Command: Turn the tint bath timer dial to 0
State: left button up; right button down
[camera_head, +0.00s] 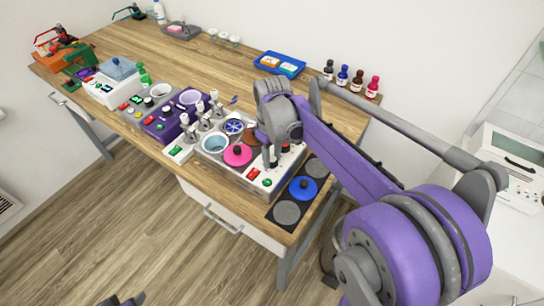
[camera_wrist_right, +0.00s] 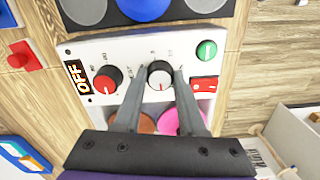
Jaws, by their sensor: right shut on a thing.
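The tint bath's white control panel (camera_wrist_right: 128,48) fills the upper middle of the right wrist view. A black dial with a pale face (camera_wrist_right: 160,76) sits on it between the fingertips of my right gripper (camera_wrist_right: 159,77). These fingers are closed on its sides. I take it as the timer dial; its small scale marks are too blurred to read. A dark tip at the bottom edge may be my left gripper (camera_head: 124,300).
A green knob (camera_wrist_right: 206,50) and a red switch (camera_wrist_right: 204,84) are close to the right finger. Lidded pots, including a pink one (camera_head: 237,154), sit in the bath. A blue tray (camera_head: 280,64) and several bottles (camera_head: 357,80) stand behind.

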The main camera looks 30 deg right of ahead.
aim_at(272, 159)
jog(key=n, duration=0.5)
jog(key=shift+n, duration=0.4)
dwell(0.4)
jog(key=shift+c, duration=2.4)
grip_release()
jog(key=shift+r, duration=0.15)
notch_tip(272, 159, up, 11)
jog(key=shift+f, duration=0.2)
